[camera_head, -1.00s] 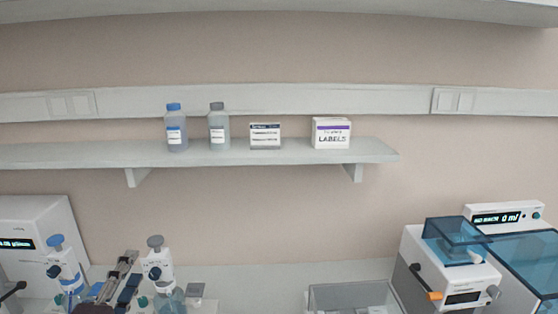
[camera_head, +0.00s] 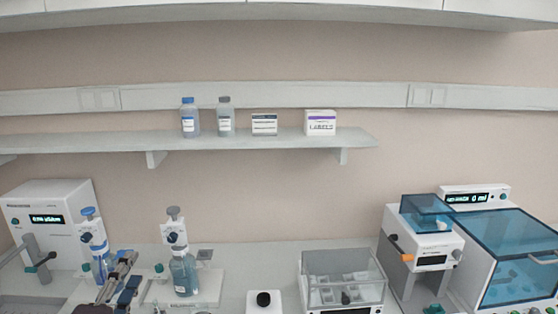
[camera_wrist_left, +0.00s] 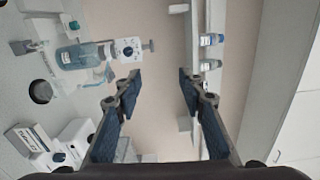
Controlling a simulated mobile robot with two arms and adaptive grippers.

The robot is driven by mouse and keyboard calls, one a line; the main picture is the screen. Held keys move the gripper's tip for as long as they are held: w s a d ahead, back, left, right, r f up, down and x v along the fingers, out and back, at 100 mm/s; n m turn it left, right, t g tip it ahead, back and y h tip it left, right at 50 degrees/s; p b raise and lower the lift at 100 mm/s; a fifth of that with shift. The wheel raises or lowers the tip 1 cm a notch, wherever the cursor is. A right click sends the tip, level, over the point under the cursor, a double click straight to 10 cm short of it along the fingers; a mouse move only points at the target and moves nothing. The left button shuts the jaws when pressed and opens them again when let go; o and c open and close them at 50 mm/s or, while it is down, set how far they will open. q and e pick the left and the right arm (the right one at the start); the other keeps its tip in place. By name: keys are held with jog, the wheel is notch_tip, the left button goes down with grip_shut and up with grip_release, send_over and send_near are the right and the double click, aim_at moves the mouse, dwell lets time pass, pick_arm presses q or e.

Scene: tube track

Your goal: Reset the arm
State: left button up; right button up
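My left gripper (camera_head: 124,272) is in the lower left of the head view, in front of the bench and between two bottle dispensers. In the left wrist view my left gripper (camera_wrist_left: 160,78) has its two dark-padded fingers well apart. Nothing is between them; the wall shows through the gap. My right gripper is not in view.
A blue-liquid bottle with a dispenser (camera_head: 184,272) stands just right of the left gripper, another dispenser (camera_head: 97,250) left of it. A clear-walled box (camera_head: 343,267) and blue-lidded machines (camera_head: 425,240) stand to the right. A wall shelf (camera_head: 220,141) holds bottles and boxes.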

pick_arm(q)
notch_tip(320, 180, down, 11)
jog(key=s+n+g+y, duration=0.2)
jog(key=s+n+g, duration=0.15)
jog(key=n, duration=0.25)
jog(key=s+d+f+n+g+h, duration=0.2)
jog(key=s+d+f+n+g, duration=0.35)
jog(key=s+f, duration=0.55)
jog(key=s+d+f+n+g+h, duration=0.2)
jog(key=s+d+f+n+g, duration=0.3)
jog(key=s+f, duration=0.55)
jog(key=s+a+f+g+b, duration=0.1)
jog(key=s+f+b, duration=0.15)
jog(key=f, duration=1.25)
jog(key=s+f+g+b, duration=0.1)
jog(key=f+b, duration=0.3)
jog(key=f, duration=1.2)
jog(key=s+a+f+b, duration=0.1)
jog(key=s+f+b, duration=0.1)
jog(key=s+f, duration=0.6)
jog(key=s+a+f+g+b, duration=0.1)
jog(key=s+a+f+b, duration=0.1)
jog(key=s+f, duration=0.6)
notch_tip(320, 180, down, 6)
jog(key=shift+s+r+m+y+b, duration=0.2)
jog(key=shift+s+m+y+b, duration=0.2)
jog(key=shift+b, duration=0.25)
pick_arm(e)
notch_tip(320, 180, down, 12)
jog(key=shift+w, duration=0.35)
